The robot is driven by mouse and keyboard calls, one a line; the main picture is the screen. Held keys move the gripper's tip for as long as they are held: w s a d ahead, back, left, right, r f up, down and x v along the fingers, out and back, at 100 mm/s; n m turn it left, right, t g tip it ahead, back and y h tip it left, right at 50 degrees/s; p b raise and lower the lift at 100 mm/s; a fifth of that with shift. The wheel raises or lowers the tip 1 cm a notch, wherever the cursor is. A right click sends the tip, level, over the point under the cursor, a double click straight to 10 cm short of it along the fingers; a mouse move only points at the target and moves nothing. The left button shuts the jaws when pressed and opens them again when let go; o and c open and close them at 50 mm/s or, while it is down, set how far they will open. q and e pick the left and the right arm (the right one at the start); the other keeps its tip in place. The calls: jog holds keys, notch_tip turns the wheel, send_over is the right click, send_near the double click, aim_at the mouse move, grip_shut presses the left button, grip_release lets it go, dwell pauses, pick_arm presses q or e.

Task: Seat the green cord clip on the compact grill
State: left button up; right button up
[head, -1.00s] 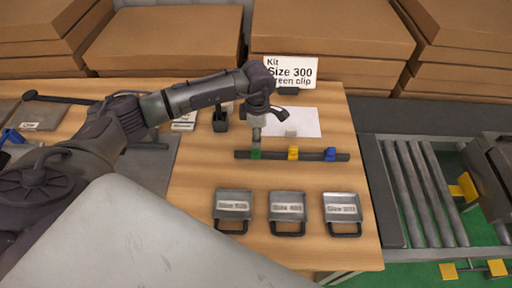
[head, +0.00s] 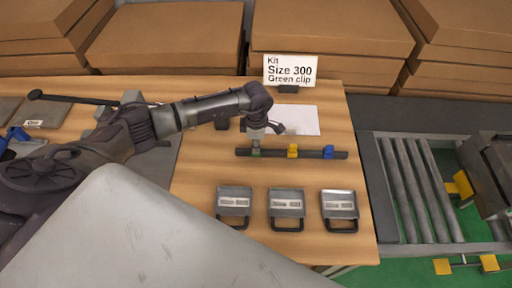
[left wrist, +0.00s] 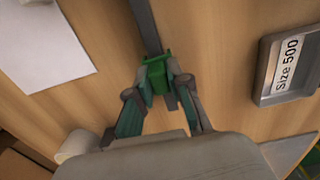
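The green cord clip (left wrist: 157,73) sits on a dark bar (left wrist: 146,22) in the left wrist view. My left gripper (left wrist: 159,72) points at it with one finger on each side. I see no clear gap there, but cannot tell whether the fingers press on it. In the head view my left gripper (head: 256,148) is low over the bar's left end and mostly hides the clip. Three grey trays with black handles stand in front: left (head: 234,192), middle (head: 286,194), right (head: 339,196). Their labels are too small to read here. The left wrist view shows one tray (left wrist: 262,85) marked Size 500. My right gripper is out of view.
A yellow clip (head: 293,151) and a blue clip (head: 328,152) share the bar. A sign (head: 290,70) reads Kit, Size 300, Green clip. White paper (head: 303,119) lies behind the bar. A roller conveyor (head: 420,190) is at the right. The table between bar and trays is clear.

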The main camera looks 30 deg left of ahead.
pick_arm(q)
grip_shut()
